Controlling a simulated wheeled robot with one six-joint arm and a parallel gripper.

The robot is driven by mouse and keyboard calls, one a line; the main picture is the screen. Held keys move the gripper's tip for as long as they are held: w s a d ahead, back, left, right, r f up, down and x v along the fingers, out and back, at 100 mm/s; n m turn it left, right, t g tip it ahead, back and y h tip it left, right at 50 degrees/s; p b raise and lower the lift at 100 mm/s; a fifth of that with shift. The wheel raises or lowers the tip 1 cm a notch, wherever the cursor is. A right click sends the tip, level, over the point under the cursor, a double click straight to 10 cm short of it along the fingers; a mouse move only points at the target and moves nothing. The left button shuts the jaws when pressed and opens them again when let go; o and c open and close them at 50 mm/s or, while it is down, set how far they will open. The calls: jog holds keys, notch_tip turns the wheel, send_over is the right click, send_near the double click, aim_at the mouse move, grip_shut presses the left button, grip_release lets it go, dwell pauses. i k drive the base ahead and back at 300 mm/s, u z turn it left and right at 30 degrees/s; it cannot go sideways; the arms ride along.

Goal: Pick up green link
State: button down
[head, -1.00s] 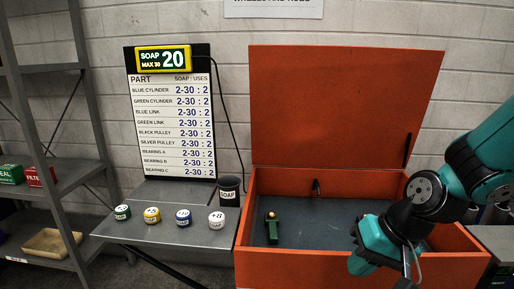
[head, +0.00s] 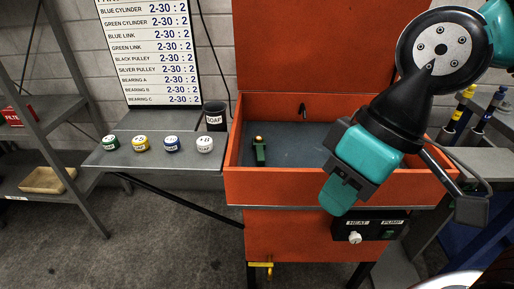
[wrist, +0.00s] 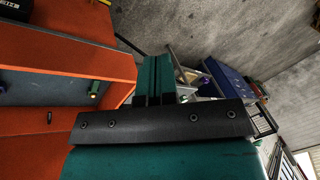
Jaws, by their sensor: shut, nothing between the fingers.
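The green link (head: 260,152) lies in the left part of the orange basin, on its dark floor, with a tan, round end at its far side. It also seems to show in the wrist view as a small green piece (wrist: 95,90) beside an orange wall. My gripper (head: 338,196) is shut and empty. It is in front of the basin's front wall, to the right of the link and well apart from it, pointing down and left. In the wrist view its teal fingers (wrist: 155,78) lie together.
The orange basin (head: 290,190) has a raised lid behind and a black nozzle (head: 303,110) at its back wall. A control box (head: 368,229) sits on the front.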

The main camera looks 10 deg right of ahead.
aim_at(259, 148)
jog(key=z, duration=0.25)
jog(key=k, duration=0.35)
jog(key=u, duration=1.05)
jog(key=i, duration=1.35)
jog(key=z, duration=0.7)
